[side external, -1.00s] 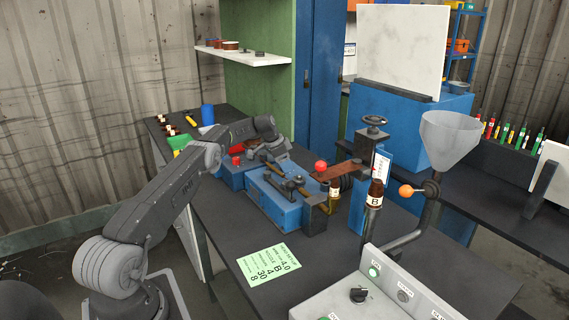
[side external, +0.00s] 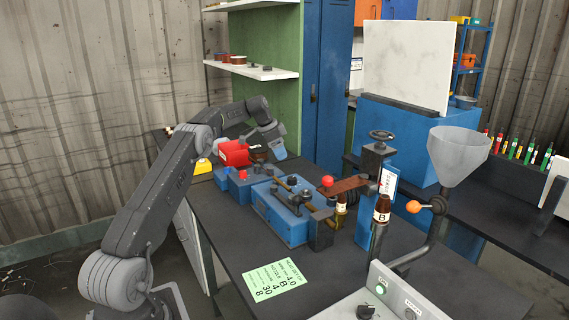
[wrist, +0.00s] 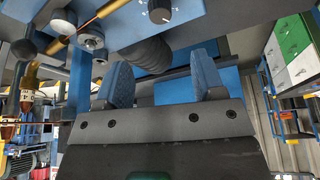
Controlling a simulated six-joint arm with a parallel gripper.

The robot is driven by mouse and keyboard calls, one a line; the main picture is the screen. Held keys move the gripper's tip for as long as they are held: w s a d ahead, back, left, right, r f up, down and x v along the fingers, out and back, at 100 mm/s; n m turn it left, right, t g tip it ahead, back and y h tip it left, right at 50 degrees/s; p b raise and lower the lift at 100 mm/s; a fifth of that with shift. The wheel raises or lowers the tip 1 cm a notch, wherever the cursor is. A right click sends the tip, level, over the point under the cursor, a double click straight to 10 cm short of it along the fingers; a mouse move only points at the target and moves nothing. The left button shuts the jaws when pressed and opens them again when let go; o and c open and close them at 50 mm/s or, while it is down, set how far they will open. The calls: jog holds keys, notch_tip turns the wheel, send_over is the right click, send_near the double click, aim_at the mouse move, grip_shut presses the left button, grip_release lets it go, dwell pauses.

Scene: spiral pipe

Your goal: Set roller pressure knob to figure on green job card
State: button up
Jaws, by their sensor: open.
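The green job card (side external: 273,279) lies flat on the dark bench near its front edge. It shows the figures 4.0, B, 4, 30 and 8; its row labels are too small to read surely. My gripper (side external: 279,153) is open and empty, above the far end of the blue machine (side external: 282,226). In the wrist view my gripper (wrist: 162,82) has its two blue fingers wide apart with nothing between them. A dark dial knob (wrist: 160,9) with a white-marked scale shows at the top edge there; whether it is the roller pressure knob I cannot tell.
A red block (side external: 234,153) is beside my gripper. A handwheel (side external: 381,135), a red ball handle (side external: 327,182) and a brown bottle marked B (side external: 382,208) stand at the machine's right. A grey funnel (side external: 457,155) and control box (side external: 380,298) are farther right. Bench around the card is clear.

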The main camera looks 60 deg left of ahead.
aim_at(292, 178)
jog(key=shift+v, duration=1)
jog(key=w+d+n+g+y, duration=0.35)
jog(key=d+n+y, duration=0.3)
jog(key=n, duration=1.15)
jog(key=shift+t+h, duration=0.35)
jog(key=shift+h, duration=0.1)
jog(key=x, duration=1.3)
jog(key=shift+w+d+f, duration=0.1)
jog(key=shift+w+f, duration=0.05)
jog(key=shift+f, duration=0.25)
